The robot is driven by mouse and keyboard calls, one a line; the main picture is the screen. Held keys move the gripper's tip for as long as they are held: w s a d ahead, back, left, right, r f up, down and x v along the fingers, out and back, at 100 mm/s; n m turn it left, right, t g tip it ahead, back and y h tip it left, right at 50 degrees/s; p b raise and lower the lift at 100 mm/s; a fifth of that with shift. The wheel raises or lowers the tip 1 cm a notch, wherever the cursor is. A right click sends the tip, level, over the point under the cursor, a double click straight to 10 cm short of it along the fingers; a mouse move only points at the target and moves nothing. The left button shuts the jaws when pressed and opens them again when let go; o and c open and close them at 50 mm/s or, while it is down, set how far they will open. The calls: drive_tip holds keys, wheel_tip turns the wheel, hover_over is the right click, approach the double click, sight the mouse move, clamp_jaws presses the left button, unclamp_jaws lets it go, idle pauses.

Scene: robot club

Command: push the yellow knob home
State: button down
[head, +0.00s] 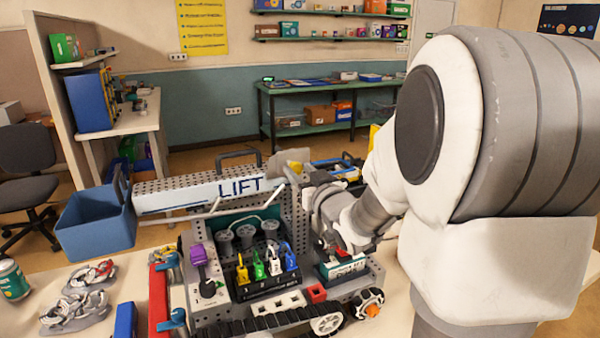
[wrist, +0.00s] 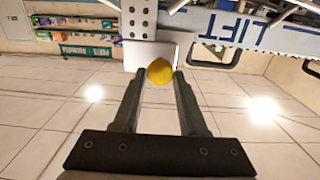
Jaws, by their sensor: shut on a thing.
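The yellow knob (wrist: 160,72) is round and sits between the fingertips of my gripper (wrist: 160,78) in the wrist view, in front of a pale plate (wrist: 158,52). My gripper is shut on the knob, one dark finger on each side. In the head view a small patch of yellow knob (head: 297,167) shows at the end of my gripper (head: 303,174), by the right end of the beam marked LIFT (head: 205,191). How far the knob stands out from its seat is hidden.
Below my gripper the machine carries colored plugs (head: 267,262), a purple knob (head: 198,255) and a red-topped LIFT box (head: 343,268). A blue bin (head: 95,222) stands left of the beam.

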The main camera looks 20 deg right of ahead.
drive_tip(key=shift+w, duration=0.15)
drive_tip(key=shift+w+b, duration=0.65)
drive_tip(key=shift+w, duration=0.45)
drive_tip(key=shift+r, duration=0.15)
drive_tip(key=shift+c, duration=2.4)
unclamp_jaws()
drive_tip(key=shift+w, duration=0.15)
